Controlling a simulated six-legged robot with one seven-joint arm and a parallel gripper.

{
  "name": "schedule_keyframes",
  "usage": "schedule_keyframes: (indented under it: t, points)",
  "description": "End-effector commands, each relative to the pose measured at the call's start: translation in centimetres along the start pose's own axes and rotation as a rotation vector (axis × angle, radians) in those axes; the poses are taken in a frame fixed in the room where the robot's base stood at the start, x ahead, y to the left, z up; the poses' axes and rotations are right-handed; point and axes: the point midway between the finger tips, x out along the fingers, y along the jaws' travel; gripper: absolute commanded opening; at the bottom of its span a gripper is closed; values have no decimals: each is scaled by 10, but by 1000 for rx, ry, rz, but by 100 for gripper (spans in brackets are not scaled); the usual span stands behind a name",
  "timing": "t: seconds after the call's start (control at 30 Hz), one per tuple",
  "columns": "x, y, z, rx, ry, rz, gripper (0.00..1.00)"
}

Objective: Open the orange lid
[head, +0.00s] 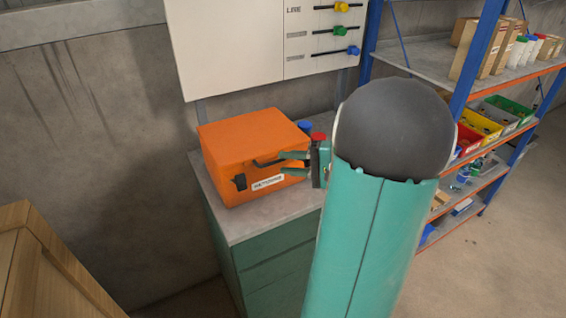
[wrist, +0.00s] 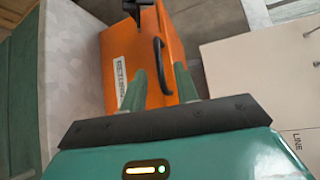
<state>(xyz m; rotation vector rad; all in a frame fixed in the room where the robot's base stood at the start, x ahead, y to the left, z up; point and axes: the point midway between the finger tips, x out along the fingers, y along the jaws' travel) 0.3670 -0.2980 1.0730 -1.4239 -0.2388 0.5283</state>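An orange box with an orange lid (head: 250,138) sits on a grey-topped cabinet. Its front carries a black handle (wrist: 158,62), a white label (head: 268,184) and a black latch (head: 240,182). The lid looks shut. My gripper (head: 283,162) is at the front right of the box, its green fingers pointing at the handle. In the wrist view the two fingers (wrist: 160,82) are apart, with the handle just ahead of and between their tips. I cannot tell whether they touch it. My arm hides part of the cabinet's right side.
The grey cabinet top (head: 237,222) has a narrow bare strip in front of the box. Blue (head: 305,126) and red (head: 318,137) capped items stand behind and right of it. A white panel (head: 235,45) hangs above. Blue-framed shelves (head: 470,60) stand right; a wooden crate (head: 40,265) is at lower left.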

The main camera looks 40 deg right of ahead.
Motion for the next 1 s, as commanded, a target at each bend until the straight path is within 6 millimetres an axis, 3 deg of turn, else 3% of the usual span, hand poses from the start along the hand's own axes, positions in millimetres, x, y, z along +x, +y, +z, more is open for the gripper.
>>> schedule_keyframes:
  t: [0.2,0.47,0.63,1.0]
  points:
    - [20,0,0,0,-2,1,31]
    - [21,0,0,0,-1,1,31]
    - [21,0,0,0,-1,1,0]
    - [20,-3,0,6,-1,9,0]
